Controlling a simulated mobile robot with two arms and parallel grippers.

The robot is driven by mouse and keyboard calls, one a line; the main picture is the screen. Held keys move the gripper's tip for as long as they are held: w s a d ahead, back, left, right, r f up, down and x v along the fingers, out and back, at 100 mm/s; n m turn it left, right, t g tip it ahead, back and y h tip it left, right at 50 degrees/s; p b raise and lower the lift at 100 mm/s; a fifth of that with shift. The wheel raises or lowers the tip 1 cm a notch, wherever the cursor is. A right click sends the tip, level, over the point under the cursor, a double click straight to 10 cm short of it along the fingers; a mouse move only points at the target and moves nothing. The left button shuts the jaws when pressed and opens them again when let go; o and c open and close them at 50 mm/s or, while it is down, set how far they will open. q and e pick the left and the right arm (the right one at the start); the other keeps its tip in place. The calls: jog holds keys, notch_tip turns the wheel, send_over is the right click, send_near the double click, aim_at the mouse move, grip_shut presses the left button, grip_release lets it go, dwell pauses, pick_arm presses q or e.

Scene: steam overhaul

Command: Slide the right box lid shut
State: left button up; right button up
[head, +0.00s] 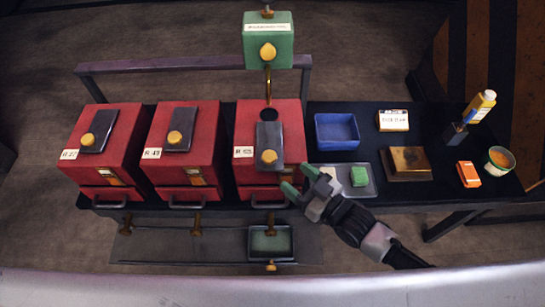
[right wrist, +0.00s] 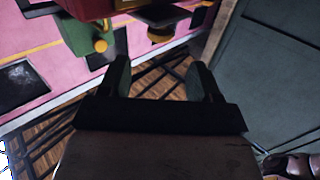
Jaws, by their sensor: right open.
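The right red box (head: 243,120) is the third of a row on the dark table. Its dark grey lid (head: 270,137) with a gold knob (head: 269,157) sits toward the front of the box top. A dark round hole (head: 268,114) shows uncovered behind the lid, below a brass pipe (head: 267,85). My right gripper (head: 299,181) is open and empty, just right of the box's front lower corner and apart from the knob. Its two fingers also show spread in the right wrist view (right wrist: 162,80), with nothing between them. My left gripper is not in view.
Two similar red boxes (head: 110,154) (head: 150,150) stand to the left, with no hole showing. A green tank (head: 268,45) hangs over the right box. A blue tray (head: 336,131), a grey tray (head: 368,187) and a brass block (head: 409,161) lie right of it.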

aim_at(275, 160)
jog(key=p+x, duration=0.1)
jog(key=x, duration=0.7)
jog(key=shift+w+a, duration=0.2)
